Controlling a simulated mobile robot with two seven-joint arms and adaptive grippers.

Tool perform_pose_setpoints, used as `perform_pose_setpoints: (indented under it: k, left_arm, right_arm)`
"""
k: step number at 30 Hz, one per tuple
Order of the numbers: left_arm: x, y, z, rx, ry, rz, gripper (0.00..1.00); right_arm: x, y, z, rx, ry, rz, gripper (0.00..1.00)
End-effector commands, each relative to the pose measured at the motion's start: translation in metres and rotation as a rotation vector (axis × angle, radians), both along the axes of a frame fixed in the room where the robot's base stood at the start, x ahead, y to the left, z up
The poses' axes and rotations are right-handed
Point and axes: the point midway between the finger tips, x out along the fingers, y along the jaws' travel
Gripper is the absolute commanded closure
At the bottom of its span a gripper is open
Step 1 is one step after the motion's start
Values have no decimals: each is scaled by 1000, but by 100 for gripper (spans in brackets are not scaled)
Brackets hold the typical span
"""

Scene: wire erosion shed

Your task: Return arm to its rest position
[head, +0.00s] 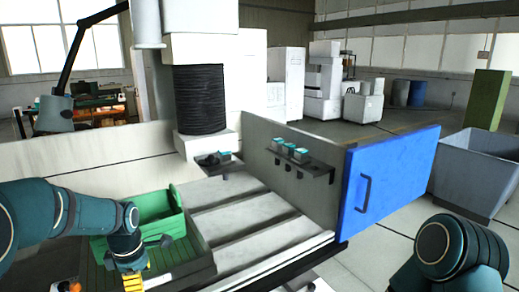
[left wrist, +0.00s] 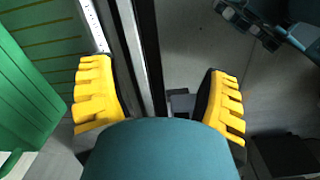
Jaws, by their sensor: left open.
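My left arm comes in from the left in the head view. Its gripper (head: 134,284) points down at the bottom edge, in front of the green crate. In the left wrist view the gripper (left wrist: 158,100) has its two yellow fingers wide apart, with nothing between them. The green crate (head: 165,215) stands on the machine bed, partly hidden by my left arm. A green wall shows at the left of the left wrist view (left wrist: 25,95), beside the fingers. My right arm shows as teal links at the lower right of the head view; its gripper is out of view.
The machine bed (head: 240,215) has a grey side panel with a shelf (head: 312,170) of several teal-topped blocks. A blue door (head: 395,185) with a handle stands at its right. A grey bin (head: 480,175) stands farther right.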

Motion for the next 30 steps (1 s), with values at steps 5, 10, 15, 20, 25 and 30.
perform_pose_setpoints:
  k: [5, 10, 15, 20, 25, 30]
  left_arm:
    - [-14, -43, -80, -46, -34, -371, 24]
    - [-48, -92, -154, -96, -110, -774, 24]
    - [-97, -138, -208, -125, -213, -1154, 24]
    - [-143, -171, -235, -120, -312, -1444, 24]
    - [-171, -188, -243, -98, -381, -1622, 24]
    - [-178, -193, -245, -86, -402, -1674, 24]
  right_arm:
    - [1, 1, 0, 1, -2, 2, 53]
    - [0, 0, 0, 1, 0, 1, 53]
    - [1, 0, 0, 1, -1, 1, 53]
    - [1, 0, 0, 1, 0, 1, 53]
    - [0, 0, 0, 1, 0, 1, 53]
    - [1, 0, 0, 1, -1, 1, 53]
